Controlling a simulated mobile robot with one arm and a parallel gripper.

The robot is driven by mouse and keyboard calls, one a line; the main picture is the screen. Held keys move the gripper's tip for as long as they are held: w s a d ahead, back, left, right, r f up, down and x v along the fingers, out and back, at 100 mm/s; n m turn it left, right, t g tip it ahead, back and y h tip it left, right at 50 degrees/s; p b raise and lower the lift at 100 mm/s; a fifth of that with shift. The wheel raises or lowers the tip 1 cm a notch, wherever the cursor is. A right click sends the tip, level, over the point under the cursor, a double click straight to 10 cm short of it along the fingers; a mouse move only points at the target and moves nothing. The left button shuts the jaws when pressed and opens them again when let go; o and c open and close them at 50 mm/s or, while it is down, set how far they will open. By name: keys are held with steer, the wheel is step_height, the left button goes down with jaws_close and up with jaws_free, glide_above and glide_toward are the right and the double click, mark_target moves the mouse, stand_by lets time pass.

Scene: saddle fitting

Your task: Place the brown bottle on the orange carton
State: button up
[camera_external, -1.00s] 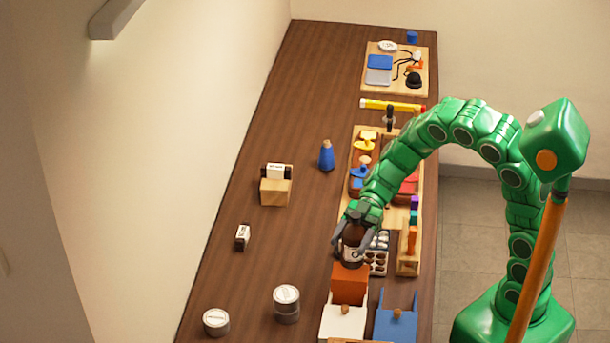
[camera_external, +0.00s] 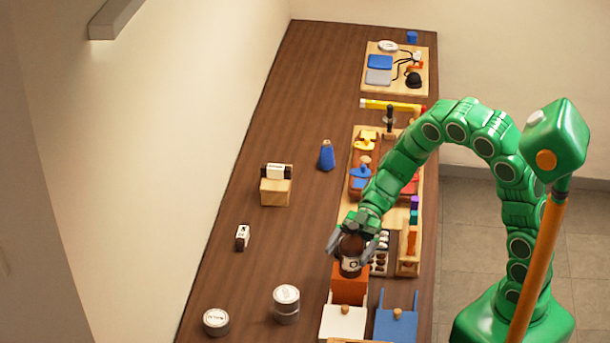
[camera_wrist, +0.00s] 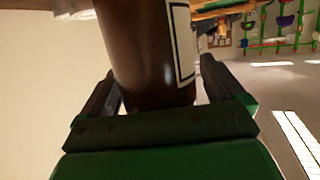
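The brown bottle (camera_external: 351,263) with a white label stands about upright at the top of the orange carton (camera_external: 348,290). Its base appears to touch the carton, though the exact contact is hard to see. My gripper (camera_external: 351,252) is around the bottle, one finger on each side. In the wrist view, the bottle (camera_wrist: 145,50) fills most of the room between the fingers of my gripper (camera_wrist: 158,85). A thin light strip shows beside the right finger; whether the fingers press on the bottle is unclear. The carton is not clearly visible in the wrist view.
A white chair-like piece (camera_external: 343,322) and a blue one (camera_external: 396,322) stand in front of the carton. A tray of round items (camera_external: 379,262) is close behind it at right. Round tins (camera_external: 286,304) stand to the left. The brown tabletop (camera_external: 285,240) between is clear.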

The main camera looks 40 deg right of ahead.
steer(key=shift+r, duration=0.1)
steer(key=shift+d+r, duration=0.1)
steer(key=v, duration=1.1)
steer(key=shift+d, duration=0.35)
steer(key=shift+w+r, duration=0.1)
steer(key=shift+r, duration=0.05)
stand_by(0.4)
